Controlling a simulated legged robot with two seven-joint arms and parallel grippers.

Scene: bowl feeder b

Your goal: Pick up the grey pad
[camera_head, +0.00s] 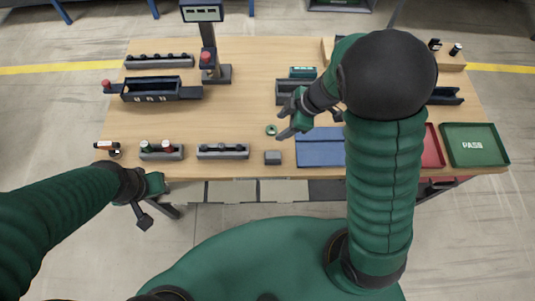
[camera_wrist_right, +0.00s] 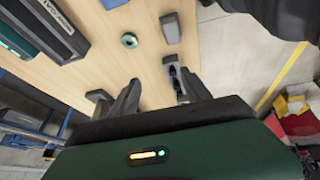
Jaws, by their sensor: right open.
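The grey pad (camera_head: 272,157), a small grey block, lies near the front edge of the table, left of the blue mat. It also shows in the right wrist view (camera_wrist_right: 171,28), beyond my fingers. My right gripper (camera_head: 282,125) is open and empty, in the air above the table, a little behind the pad and to its right in the head view. It is apart from the pad. In the right wrist view its fingers (camera_wrist_right: 155,88) stand spread. My left gripper (camera_head: 146,205) hangs in front of the table's left front edge; its jaw opening is unclear.
A green ring (camera_head: 271,130) lies just behind the pad. A grey strip holder (camera_head: 222,152) stands left of the pad. The blue mat (camera_head: 320,150) lies to its right. A green PASS tray (camera_head: 475,145) is at far right.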

